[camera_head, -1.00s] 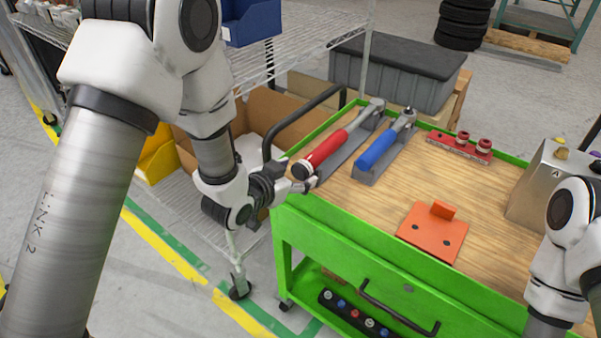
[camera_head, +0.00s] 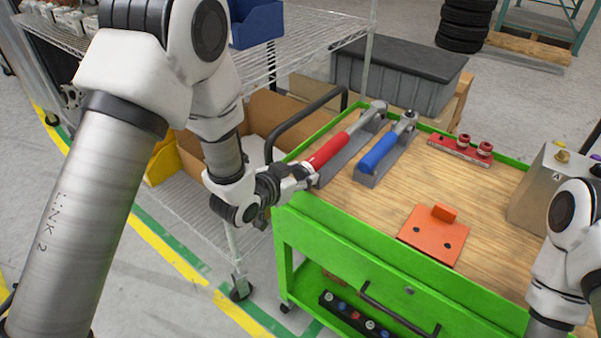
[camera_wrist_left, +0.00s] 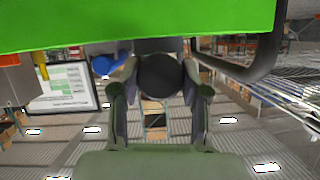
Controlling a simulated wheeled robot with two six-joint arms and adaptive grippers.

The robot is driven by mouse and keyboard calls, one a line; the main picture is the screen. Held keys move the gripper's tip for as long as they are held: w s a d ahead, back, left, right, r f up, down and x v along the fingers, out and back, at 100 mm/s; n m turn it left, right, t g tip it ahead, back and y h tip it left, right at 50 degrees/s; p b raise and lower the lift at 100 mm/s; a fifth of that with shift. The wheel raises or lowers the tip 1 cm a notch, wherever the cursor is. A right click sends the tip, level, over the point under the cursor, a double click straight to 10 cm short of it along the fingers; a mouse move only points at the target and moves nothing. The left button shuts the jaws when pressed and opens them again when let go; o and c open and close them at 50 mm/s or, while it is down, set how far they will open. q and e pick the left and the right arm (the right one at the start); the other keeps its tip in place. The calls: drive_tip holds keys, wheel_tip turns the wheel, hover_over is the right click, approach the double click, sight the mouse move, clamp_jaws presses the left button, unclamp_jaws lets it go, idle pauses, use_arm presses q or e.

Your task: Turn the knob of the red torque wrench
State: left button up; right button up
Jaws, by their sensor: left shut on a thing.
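The red torque wrench (camera_head: 333,149) lies in a grey holder on the green cart, its handle end toward my left arm. My left gripper (camera_head: 302,173) is at that handle end. In the left wrist view, the gripper (camera_wrist_left: 160,95) has its two fingers on either side of a dark round knob (camera_wrist_left: 160,76), shut on it. The fingers and the steep angle hide most of the knob in the head view. My right arm shows at the right edge, but its gripper is out of view.
A blue torque wrench (camera_head: 380,153) lies beside the red one. The green cart (camera_head: 350,250) also bears an orange plate (camera_head: 425,240), a red socket rail (camera_head: 455,151) and a metal box (camera_head: 535,200). The cart's black handle (camera_head: 290,125) and a wire shelf stand close to my left arm.

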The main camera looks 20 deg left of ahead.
use_arm(q)
drive_tip(key=shift+a+r+n+h+p, duration=0.15)
drive_tip(key=shift+n+h+p, duration=0.35)
drive_tip(key=shift+n+p, duration=0.3)
drive_tip(key=shift+n+g+h+p, duration=0.4)
drive_tip(key=shift+n+h+p, duration=0.25)
drive_tip(key=shift+n, duration=0.25)
drive_tip(key=n+h+p, duration=0.1)
drive_tip(key=n+h, duration=0.1)
drive_tip(key=shift+n, duration=0.4)
drive_tip(key=shift+f, duration=0.2)
drive_tip(key=o, duration=1.1)
drive_tip(key=shift+o, duration=0.2)
